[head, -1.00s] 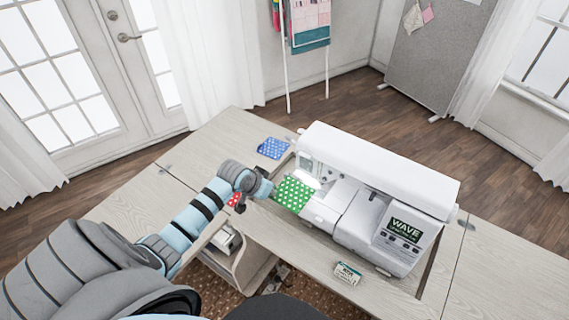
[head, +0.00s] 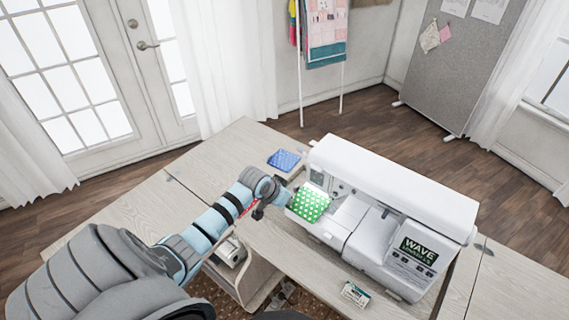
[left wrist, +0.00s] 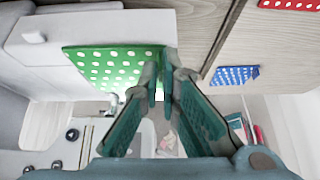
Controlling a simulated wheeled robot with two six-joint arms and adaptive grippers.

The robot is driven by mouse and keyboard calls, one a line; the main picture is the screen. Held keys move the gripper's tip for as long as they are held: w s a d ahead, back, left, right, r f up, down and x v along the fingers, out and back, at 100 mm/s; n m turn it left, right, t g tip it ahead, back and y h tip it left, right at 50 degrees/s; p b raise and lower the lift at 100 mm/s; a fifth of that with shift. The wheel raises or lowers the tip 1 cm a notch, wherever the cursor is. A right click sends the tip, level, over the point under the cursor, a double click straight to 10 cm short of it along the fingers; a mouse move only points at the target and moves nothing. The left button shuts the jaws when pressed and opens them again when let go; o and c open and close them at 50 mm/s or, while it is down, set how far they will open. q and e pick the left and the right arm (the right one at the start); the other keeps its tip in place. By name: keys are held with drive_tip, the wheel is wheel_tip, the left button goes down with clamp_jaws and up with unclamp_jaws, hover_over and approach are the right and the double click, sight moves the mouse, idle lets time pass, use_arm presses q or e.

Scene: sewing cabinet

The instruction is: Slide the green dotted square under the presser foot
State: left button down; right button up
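The green square with white dots (head: 309,204) is at the left end of the white sewing machine's bed, by the needle area. My left gripper (head: 284,197) is at its left edge. In the left wrist view, the fingers (left wrist: 166,75) are closed together at the edge of the green square (left wrist: 112,66), which reaches out flat from them. A small metal part that looks like the presser foot (left wrist: 113,103) shows close to the square's far edge. I cannot tell whether the square is under it. My right gripper is not in view.
The sewing machine (head: 390,185) fills the table's middle. A blue dotted square (head: 285,160) lies behind my left gripper. A red dotted square (head: 249,208) is partly hidden by my arm. A small labelled box (head: 355,294) lies at the front edge. The table's left part is clear.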

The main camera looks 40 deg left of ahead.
sight(292, 197)
use_arm(q)
drive_tip(key=shift+w+f, duration=0.1)
drive_tip(key=shift+f, duration=0.2)
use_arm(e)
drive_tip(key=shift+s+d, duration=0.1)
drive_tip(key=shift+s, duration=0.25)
use_arm(q)
drive_tip(key=shift+w+f, duration=0.1)
drive_tip(key=shift+f, duration=0.15)
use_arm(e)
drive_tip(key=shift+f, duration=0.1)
use_arm(q)
drive_tip(key=shift+w, duration=0.15)
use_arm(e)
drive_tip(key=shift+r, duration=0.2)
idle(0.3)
use_arm(q)
drive_tip(key=shift+w+f, duration=0.1)
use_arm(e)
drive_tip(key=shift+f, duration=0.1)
use_arm(q)
drive_tip(key=shift+w+b, duration=0.5)
drive_tip(key=shift+w, duration=0.45)
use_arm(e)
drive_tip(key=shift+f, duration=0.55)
use_arm(q)
drive_tip(key=shift+w, duration=0.1)
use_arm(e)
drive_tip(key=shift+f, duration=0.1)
